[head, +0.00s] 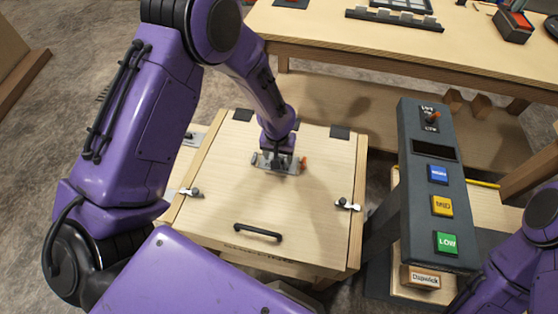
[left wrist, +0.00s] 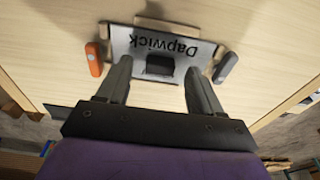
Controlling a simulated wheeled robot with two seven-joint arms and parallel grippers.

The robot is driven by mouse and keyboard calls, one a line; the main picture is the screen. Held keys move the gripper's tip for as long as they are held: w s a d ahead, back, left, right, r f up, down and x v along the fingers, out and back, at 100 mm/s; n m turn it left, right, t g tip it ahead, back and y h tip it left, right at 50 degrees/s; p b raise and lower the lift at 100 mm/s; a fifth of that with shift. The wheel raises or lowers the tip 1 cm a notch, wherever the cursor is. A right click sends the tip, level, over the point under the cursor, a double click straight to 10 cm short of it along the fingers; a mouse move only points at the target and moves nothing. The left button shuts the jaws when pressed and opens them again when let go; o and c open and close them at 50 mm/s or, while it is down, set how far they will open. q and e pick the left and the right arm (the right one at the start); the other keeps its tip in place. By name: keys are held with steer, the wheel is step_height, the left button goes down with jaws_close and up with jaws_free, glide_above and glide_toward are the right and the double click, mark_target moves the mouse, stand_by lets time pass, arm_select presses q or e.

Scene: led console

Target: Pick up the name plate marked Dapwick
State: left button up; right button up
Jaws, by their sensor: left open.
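The name plate marked Dapwick (left wrist: 145,42) is a pale plate with dark letters, upside down in the left wrist view, with a dark raised block (left wrist: 160,66) at its middle. In the head view the plate (head: 266,160) lies on a wooden lid, partly hidden by my gripper. My left gripper (head: 279,158) is directly over it, pointing down. In the left wrist view my left gripper (left wrist: 158,67) is open, its fingers on either side of the dark block, apart from it. My right gripper is out of view.
An orange piece (left wrist: 94,59) and a grey piece (left wrist: 225,68) flank the plate. The wooden lid (head: 215,215) has a black handle (head: 257,232) and latches. A dark console (head: 425,155) with buttons stands right, near a wooden block labelled Dapwick (head: 421,279). A table (head: 320,25) is behind.

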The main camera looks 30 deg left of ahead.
arm_select(q)
steer(key=shift+w+f, duration=0.1)
steer(key=shift+f, duration=0.45)
steer(key=shift+r, duration=0.1)
steer(key=c, duration=1.1)
steer(key=shift+c, duration=0.2)
